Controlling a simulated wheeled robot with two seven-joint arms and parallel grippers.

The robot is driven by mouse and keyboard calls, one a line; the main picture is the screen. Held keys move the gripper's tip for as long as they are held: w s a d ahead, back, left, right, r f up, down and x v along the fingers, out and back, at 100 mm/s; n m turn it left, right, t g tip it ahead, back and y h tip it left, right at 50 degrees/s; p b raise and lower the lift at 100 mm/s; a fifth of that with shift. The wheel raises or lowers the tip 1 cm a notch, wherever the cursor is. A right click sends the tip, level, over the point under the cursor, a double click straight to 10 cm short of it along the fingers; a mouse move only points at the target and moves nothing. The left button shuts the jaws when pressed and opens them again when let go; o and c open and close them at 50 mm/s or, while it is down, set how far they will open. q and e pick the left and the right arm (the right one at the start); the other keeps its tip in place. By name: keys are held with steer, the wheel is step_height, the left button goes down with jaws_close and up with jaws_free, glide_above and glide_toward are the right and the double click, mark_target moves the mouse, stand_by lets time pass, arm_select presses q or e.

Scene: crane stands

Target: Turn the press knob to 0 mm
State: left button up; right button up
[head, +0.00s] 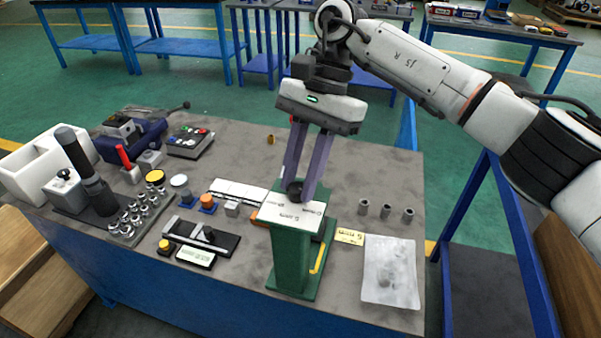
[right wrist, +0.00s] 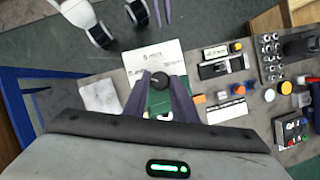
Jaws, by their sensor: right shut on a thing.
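The green press (head: 287,262) stands at the front of the grey table, with a white printed plate (head: 287,212) on top. The black press knob (head: 294,188) sits at the plate's back edge; it also shows in the right wrist view (right wrist: 159,79). My right gripper (head: 301,190) reaches down from above, its two purple fingers shut on the knob from both sides. The dial marks are too small to read, so the setting cannot be told. My left gripper (right wrist: 162,12) shows only partly at the top edge of the right wrist view, away from the press.
Several small metal cylinders (head: 387,211), a yellow label (head: 350,236) and a clear bag (head: 391,272) lie right of the press. A black fixture (head: 201,235), small coloured parts and a white bin (head: 22,172) lie left. The table behind the gripper is mostly clear.

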stand_by(0.4)
steer(key=o, duration=1)
steer(key=shift+o, duration=0.2)
steer(key=shift+w+r, duration=0.1)
steer(key=shift+r, duration=0.05)
steer(key=v, duration=1)
steer(key=shift+p, duration=0.4)
